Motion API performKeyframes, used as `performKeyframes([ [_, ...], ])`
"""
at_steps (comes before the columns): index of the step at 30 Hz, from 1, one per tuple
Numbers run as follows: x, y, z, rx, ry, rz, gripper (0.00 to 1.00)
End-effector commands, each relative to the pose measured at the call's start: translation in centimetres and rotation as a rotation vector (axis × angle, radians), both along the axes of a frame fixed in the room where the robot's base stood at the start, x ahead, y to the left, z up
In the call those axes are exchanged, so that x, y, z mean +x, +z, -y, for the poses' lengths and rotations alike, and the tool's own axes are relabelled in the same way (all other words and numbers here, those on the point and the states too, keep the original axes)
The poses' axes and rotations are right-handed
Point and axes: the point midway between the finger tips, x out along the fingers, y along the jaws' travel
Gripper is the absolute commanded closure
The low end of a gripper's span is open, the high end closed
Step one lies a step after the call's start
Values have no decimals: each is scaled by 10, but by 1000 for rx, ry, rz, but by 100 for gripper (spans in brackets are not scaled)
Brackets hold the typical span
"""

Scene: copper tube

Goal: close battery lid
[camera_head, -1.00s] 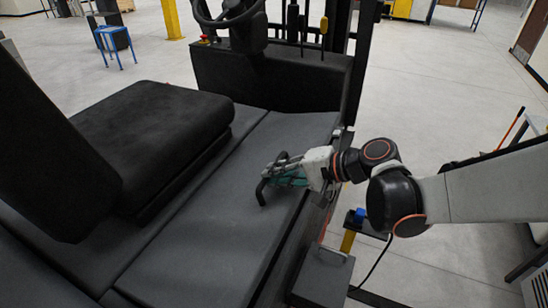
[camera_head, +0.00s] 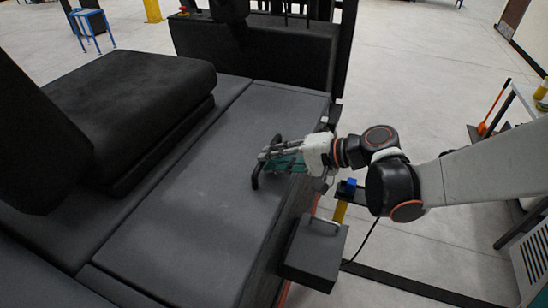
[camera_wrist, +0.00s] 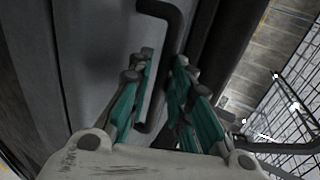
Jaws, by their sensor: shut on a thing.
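The battery lid (camera_head: 200,195) is a long dark grey panel on the vehicle beside the seat. It looks nearly flat; I cannot tell if a gap is left under its right edge. Its black bent handle (camera_head: 256,174) stands up from the panel, and it also shows in the wrist view (camera_wrist: 172,25). My gripper (camera_head: 272,160), with teal fingers, comes in from the right above the lid. In the wrist view my gripper (camera_wrist: 158,85) is shut on the handle, which runs between the fingers. The fingers partly hide the handle.
A black seat (camera_head: 125,100) lies left of the lid. A dark box with a handle (camera_head: 315,250) is at the vehicle's right side, near a stand with a blue part (camera_head: 349,187). A table (camera_head: 530,100) stands at the far right. Open floor lies behind.

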Motion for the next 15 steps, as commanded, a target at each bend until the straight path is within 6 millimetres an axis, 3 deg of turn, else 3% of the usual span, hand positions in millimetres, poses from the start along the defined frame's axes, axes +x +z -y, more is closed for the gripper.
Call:
performKeyframes([
  [1,-5,-9,2,-23,9,-4,100],
  [6,-5,-9,2,-23,9,-4,100],
  [7,-5,-9,2,-23,9,-4,74],
  [8,-5,-10,2,-23,9,-3,67],
  [15,-4,-8,2,-20,6,-2,67],
])
